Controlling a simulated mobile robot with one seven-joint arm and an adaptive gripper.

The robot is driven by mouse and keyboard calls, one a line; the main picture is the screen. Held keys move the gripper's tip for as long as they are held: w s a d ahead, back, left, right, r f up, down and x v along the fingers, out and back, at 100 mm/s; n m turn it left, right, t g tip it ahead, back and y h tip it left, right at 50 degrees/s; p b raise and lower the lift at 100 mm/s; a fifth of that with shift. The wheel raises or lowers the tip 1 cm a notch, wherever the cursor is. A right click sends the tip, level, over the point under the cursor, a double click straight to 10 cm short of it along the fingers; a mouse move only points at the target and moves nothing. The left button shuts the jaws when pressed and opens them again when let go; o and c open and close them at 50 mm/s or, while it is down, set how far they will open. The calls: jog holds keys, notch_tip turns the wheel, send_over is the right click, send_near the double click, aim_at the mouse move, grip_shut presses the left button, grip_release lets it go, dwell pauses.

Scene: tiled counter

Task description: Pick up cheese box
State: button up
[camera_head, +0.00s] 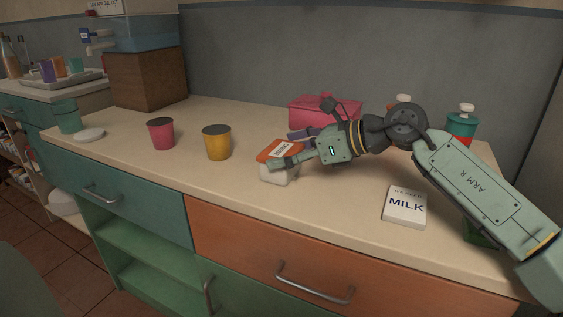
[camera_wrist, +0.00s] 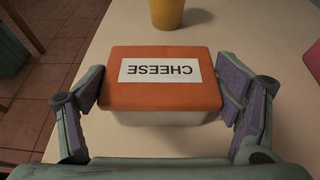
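The cheese box (camera_wrist: 162,88) is a white tub with an orange lid and a white label reading CHEESE, upside down in the wrist view. In the head view the cheese box (camera_head: 279,176) stands on the counter, partly covered by my gripper (camera_head: 285,156). In the wrist view my gripper (camera_wrist: 163,97) has one purple-padded finger at each side of the box. The left finger appears at or very near the lid's edge, and so does the right one. Whether the pads press on the box cannot be made out.
A yellow cup (camera_head: 217,143) and a pink cup (camera_head: 161,134) stand to the left. A milk carton (camera_head: 404,208) lies to the right, near the counter's (camera_head: 330,215) front. A pink box (camera_head: 325,112) is behind my gripper. A teal bottle (camera_head: 461,125) stands at the right.

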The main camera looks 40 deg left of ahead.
jog(key=c, duration=0.8)
jog(key=shift+c, duration=0.2)
jog(key=shift+r, duration=0.15)
